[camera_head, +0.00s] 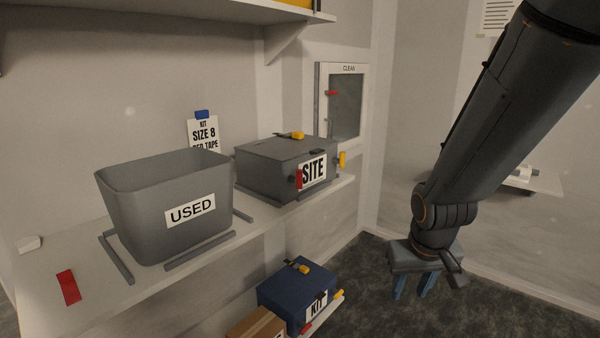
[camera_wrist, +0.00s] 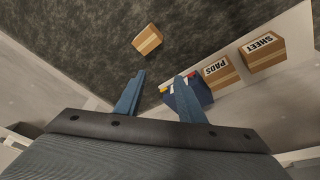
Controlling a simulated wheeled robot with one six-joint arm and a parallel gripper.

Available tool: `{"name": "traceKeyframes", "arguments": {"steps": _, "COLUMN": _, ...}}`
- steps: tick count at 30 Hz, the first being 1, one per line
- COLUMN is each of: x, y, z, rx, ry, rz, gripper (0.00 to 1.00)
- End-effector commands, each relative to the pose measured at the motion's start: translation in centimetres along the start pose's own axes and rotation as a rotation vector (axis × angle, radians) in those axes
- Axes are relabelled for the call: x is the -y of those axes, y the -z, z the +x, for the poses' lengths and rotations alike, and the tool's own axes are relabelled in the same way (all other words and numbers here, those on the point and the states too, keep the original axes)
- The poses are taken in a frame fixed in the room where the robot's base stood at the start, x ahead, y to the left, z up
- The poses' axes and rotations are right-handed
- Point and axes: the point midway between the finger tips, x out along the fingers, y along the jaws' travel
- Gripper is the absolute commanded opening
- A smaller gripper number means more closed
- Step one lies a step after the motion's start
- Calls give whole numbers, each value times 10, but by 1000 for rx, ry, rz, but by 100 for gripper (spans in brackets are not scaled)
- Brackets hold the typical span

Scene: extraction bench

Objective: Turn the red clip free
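A red clip (camera_head: 298,180) stands upright on the front of the grey SITE box (camera_head: 262,178), left of its label. Other red pieces show: one on the CLEAN cabinet door (camera_head: 332,93) and one at the low front of the blue KIT box (camera_head: 283,302). In the wrist view the KIT box (camera_wrist: 196,97) lies partly behind a finger, with small red and yellow parts at its edge. My gripper (camera_head: 413,286) hangs pointing down at the right, away from the SITE box. In the wrist view my gripper (camera_wrist: 160,78) is open, with nothing between its fingers.
A grey USED bin (camera_head: 140,215) stands on the bench (camera_head: 40,300) beside a flat red strip (camera_head: 68,287). Cartons marked PADS (camera_wrist: 222,73) and SHEET (camera_wrist: 262,55) sit on a low shelf. A loose carton (camera_wrist: 147,40) shows nearby. Dark floor beneath my gripper looks clear.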

Motion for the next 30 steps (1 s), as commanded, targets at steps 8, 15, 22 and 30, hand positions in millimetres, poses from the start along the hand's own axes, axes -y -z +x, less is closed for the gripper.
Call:
{"name": "traceKeyframes", "arguments": {"steps": 8, "x": 22, "y": 244, "z": 18, "rx": -612, "ry": 101, "rz": -201, "gripper": 36}}
{"name": "traceKeyframes", "arguments": {"steps": 15, "x": 99, "y": 352, "z": -3, "rx": -1013, "ry": 454, "rz": -414, "gripper": 36}}
{"name": "traceKeyframes", "arguments": {"steps": 22, "x": 150, "y": 353, "z": -21, "rx": -1156, "ry": 812, "rz": -570, "gripper": 36}}
{"name": "traceKeyframes", "arguments": {"steps": 30, "x": 168, "y": 345, "z": -27, "rx": -1174, "ry": 951, "rz": -625, "gripper": 36}}
